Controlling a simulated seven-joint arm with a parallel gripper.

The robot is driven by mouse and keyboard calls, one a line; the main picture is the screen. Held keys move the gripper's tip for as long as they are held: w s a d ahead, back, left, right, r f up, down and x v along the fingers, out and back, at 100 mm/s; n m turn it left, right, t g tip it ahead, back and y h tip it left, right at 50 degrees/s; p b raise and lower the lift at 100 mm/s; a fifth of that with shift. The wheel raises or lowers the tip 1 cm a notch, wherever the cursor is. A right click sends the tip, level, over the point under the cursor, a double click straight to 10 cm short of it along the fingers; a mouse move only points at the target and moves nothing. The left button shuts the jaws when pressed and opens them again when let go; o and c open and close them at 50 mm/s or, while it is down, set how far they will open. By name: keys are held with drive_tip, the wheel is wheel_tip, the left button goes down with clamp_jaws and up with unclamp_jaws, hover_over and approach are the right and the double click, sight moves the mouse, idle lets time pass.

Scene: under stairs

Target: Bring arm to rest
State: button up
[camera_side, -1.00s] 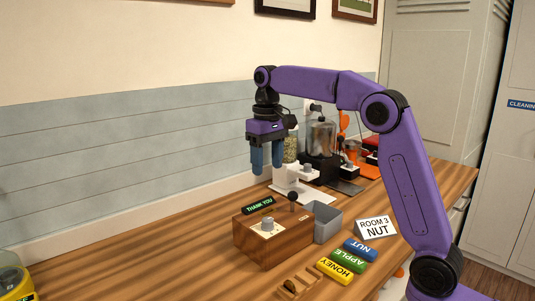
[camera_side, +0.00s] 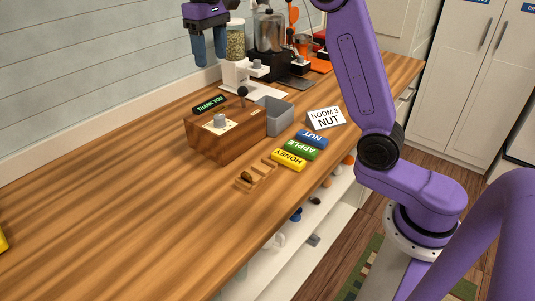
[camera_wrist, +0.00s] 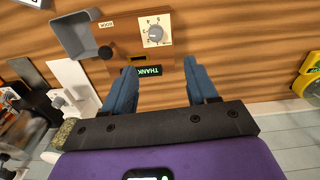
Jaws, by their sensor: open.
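My purple arm reaches from its base on the right, over the wooden counter, with its upper part cut off by the top edge of the side view. My gripper (camera_side: 209,62) hangs with its blue fingers pointing down, above and behind the wooden box (camera_side: 205,148). The fingers are apart with nothing between them. In the wrist view my gripper (camera_wrist: 160,68) is also open and empty. The box's dial (camera_wrist: 155,34) and its lit THANK YOU sign (camera_wrist: 149,71) show beyond the fingers.
A grey bin (camera_side: 278,117) stands beside the box. A white dispenser (camera_side: 241,74) stands behind. The counter's left is largely clear.

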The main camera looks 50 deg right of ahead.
drive_tip(key=s+a+f+n, duration=0.3)
drive_tip(key=s, duration=0.4)
drive_tip(key=s+a+f+n, duration=0.3)
drive_tip(key=s, duration=0.5)
drive_tip(key=s+d+f+n, duration=0.3)
drive_tip(key=s+f, duration=0.2)
drive_tip(key=s, duration=0.5)
drive_tip(key=s+d+f+n, duration=0.2)
drive_tip(key=s+f, duration=0.3)
drive_tip(key=s, duration=0.6)
drive_tip(key=shift+s+d+f+n, duration=0.2)
drive_tip(key=shift+d+n, duration=0.2)
drive_tip(key=shift+d, duration=0.5)
